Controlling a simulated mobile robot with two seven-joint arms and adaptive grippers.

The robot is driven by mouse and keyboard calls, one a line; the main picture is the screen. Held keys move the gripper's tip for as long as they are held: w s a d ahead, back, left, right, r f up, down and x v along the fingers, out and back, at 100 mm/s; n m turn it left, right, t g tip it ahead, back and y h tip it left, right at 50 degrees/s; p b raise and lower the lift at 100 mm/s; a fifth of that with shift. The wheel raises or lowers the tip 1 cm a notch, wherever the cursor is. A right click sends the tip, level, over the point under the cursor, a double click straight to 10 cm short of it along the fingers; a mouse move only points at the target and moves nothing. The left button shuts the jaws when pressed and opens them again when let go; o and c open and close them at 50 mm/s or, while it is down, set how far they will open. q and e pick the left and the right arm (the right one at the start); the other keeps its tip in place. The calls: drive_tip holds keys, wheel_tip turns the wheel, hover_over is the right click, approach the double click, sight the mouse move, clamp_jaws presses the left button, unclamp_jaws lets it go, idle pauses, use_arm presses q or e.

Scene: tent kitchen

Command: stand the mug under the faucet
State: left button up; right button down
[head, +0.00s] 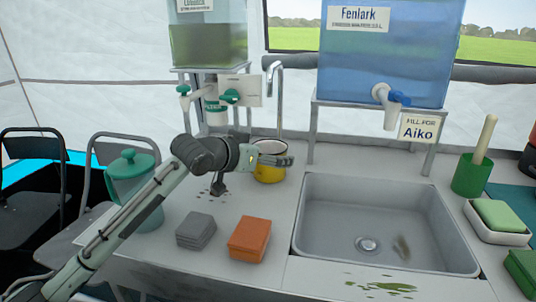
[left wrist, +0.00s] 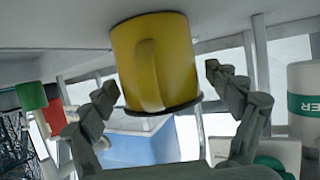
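The yellow mug (head: 268,174) stands upright on the counter left of the sink. It also shows in the left wrist view (left wrist: 178,62), which is upside down, with its handle toward the camera and its dark rim low in the picture. My left gripper (head: 284,153) is at the mug and hides part of it in the head view. Its fingers are open, one on each side of the mug, with a gap visible on the right side. The grey gooseneck faucet (head: 279,100) rises behind the mug. My right gripper is not in view.
A blue water tank (head: 390,60) with a white-and-blue tap (head: 390,102) stands on a rack behind the sink (head: 345,225). A sign reads "Fill for Aiko" (head: 418,129). A green-tapped tank (head: 208,45), teal pitcher (head: 130,180), grey coasters (head: 196,230) and orange block (head: 250,238) are left.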

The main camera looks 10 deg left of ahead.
use_arm(q)
drive_tip(key=shift+r, duration=0.2)
drive_tip(key=shift+s+a+r, duration=0.1)
drive_tip(key=shift+s+a, duration=0.05)
drive_tip(key=shift+s, duration=0.2)
drive_tip(key=v, duration=1.1)
drive_tip(key=shift+b, duration=0.3)
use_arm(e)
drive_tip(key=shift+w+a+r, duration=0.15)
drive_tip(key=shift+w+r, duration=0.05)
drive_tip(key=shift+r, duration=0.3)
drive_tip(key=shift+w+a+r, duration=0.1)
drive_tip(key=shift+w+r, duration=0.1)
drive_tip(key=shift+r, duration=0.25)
use_arm(q)
drive_tip(key=shift+s, duration=0.1)
